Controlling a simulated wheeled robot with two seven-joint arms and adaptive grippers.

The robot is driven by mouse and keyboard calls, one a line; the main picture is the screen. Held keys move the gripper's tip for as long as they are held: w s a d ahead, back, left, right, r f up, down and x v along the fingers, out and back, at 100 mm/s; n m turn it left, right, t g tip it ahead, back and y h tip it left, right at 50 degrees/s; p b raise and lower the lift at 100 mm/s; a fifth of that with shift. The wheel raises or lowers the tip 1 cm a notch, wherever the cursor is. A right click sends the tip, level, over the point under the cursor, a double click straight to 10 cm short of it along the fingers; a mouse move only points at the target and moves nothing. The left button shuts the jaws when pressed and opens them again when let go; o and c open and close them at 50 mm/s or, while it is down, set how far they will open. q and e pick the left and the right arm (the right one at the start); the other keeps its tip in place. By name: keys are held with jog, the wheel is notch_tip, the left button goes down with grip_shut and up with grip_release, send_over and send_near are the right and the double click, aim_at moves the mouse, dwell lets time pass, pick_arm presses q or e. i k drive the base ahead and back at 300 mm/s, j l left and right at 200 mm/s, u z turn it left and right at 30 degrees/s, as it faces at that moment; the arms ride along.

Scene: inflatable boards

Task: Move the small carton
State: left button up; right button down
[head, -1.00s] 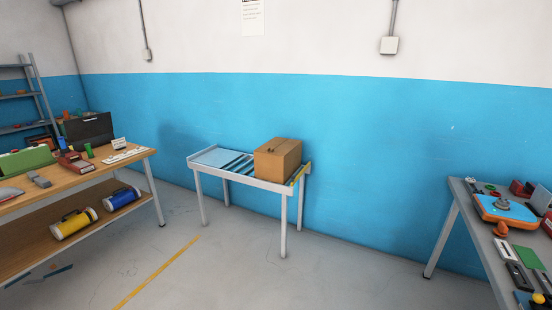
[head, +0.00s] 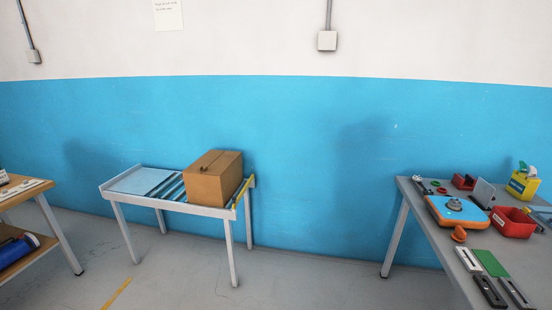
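A brown cardboard carton (head: 213,180) sits upright and closed on the right part of a small grey roller table (head: 170,204) against the blue wall. A small dark mark or tab shows on its top edge. Bare rollers and a flat pale panel lie to its left on the same table. Neither of my grippers shows in the head view.
A wooden workbench (head: 24,194) stands at the left edge, with a blue cylinder (head: 18,250) on its lower shelf. A grey table (head: 445,252) at the right holds an orange and blue device (head: 456,209), red bins and flat tools. Open floor (head: 310,275) lies between the tables.

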aim_at(208, 191)
jog(key=i+z, duration=0.35)
jog(key=i, duration=0.45)
jog(key=i+j+z, duration=0.1)
jog(key=i+z, duration=0.2)
jog(key=i, duration=0.45)
jog(key=i+l, duration=0.1)
jog(key=i, duration=0.55)
jog(key=i+u, duration=0.3)
jog(key=l+u, duration=0.15)
jog(key=u, duration=0.15)
jog(key=i+l+u, duration=0.1)
jog(key=u, duration=0.35)
jog(key=i+l+u, duration=0.15)
jog(key=u, duration=0.25)
jog(key=l+u, duration=0.25)
jog(key=u, duration=0.2)
jog(key=i+l+u, duration=0.1)
jog(key=u, duration=0.35)
jog(key=l+u, duration=0.45)
jog(key=k+l+u, duration=0.1)
jog(key=l+u, duration=0.35)
